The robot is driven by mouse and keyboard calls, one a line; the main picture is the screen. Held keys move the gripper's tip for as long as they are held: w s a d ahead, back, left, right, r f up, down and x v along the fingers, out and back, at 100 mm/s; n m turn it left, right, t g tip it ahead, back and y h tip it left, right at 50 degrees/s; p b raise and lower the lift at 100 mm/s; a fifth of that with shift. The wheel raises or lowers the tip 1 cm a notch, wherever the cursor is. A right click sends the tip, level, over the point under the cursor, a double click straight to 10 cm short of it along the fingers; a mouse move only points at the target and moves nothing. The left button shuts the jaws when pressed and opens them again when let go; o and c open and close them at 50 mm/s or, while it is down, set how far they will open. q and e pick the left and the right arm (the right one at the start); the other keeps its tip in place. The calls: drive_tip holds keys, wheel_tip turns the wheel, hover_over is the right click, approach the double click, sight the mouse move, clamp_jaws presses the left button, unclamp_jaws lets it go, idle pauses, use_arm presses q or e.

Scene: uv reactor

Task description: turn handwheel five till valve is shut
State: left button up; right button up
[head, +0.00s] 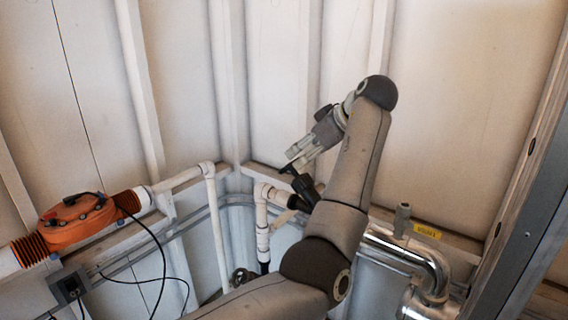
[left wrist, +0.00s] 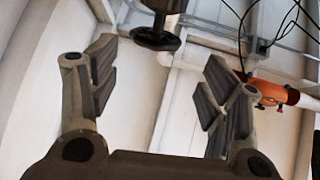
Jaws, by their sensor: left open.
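A black handwheel (left wrist: 157,38) on a thick dark stem shows at the top middle of the left wrist view. A dark valve part (head: 304,188) beside the white pipes in the head view may be the same thing; no number is readable on it. My left gripper (head: 290,166) is just above that part in the head view, its wrist tilted down to the left. In the left wrist view the left gripper (left wrist: 158,78) is open and empty, its pads wide apart. The handwheel is beyond the fingertips, roughly between them, and appears apart from both. My right gripper is not in view.
An orange reactor housing (head: 78,220) with black cables is at the left. A grey box (head: 70,285) hangs below it. White pipes (head: 262,225) stand in the corner. A shiny metal pipe (head: 425,262) with a yellow label (head: 427,230) is at the right, near a metal post (head: 525,225).

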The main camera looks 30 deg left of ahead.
sight(292, 167)
use_arm(q)
drive_tip(key=p+x, duration=0.1)
drive_tip(key=x, duration=0.5)
drive_tip(key=p+x, duration=0.1)
drive_tip(key=x, duration=0.2)
drive_tip(key=shift+w+d+f+p, duration=0.2)
drive_tip(key=shift+w+d+p, duration=0.05)
drive_tip(key=shift+d+p, duration=0.05)
drive_tip(key=shift+w+a+f, duration=0.15)
drive_tip(key=shift+a+f, duration=0.1)
drive_tip(key=shift+f, duration=0.15)
drive_tip(key=c, duration=0.6)
